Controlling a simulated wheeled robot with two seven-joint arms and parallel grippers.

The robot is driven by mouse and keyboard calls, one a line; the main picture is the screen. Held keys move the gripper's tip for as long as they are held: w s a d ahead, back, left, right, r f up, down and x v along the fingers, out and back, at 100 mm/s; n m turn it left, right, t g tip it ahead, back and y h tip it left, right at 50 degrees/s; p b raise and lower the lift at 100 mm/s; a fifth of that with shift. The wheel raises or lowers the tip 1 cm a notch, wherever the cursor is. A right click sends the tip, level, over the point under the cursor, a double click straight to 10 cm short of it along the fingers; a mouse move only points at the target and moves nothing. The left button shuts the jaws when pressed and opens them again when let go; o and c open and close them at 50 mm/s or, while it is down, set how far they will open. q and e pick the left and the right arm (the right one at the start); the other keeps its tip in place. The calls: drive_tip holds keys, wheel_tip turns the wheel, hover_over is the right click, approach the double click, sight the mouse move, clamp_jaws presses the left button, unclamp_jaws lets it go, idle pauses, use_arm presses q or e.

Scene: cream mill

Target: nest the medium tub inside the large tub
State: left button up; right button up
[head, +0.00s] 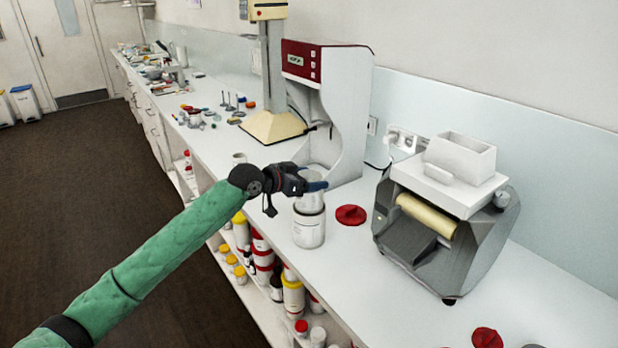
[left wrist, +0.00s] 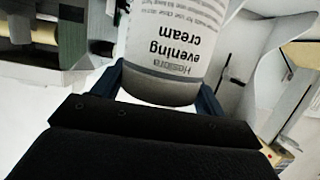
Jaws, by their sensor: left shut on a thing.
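My left gripper (head: 314,184) comes in from the left, with its blue fingers shut on a pale tub, the medium tub (head: 311,203). In the left wrist view the same tub (left wrist: 175,50) sits between the two fingers, its label reading "evening cream" upside down in the picture. The large tub (head: 309,232), white with a grey band near its top, stands on the counter directly beneath. The held tub's lower end meets the large tub's rim in the head view; I cannot tell how far inside it is. My right gripper is not in view.
A red lid (head: 351,215) lies just right of the large tub, and another red lid (head: 487,338) lies near the bottom edge. A roller mill (head: 440,220) stands to the right. A white and red machine (head: 335,100) stands behind the tubs. Shelves with jars (head: 262,252) are below the counter.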

use_arm(q)
drive_tip(key=shift+f, duration=0.65)
idle(0.5)
drive_tip(key=o, duration=1.3)
drive_tip(key=shift+r, duration=0.1)
wheel_tip(320, 180, up, 8)
drive_tip(key=p, duration=0.4)
idle(0.5)
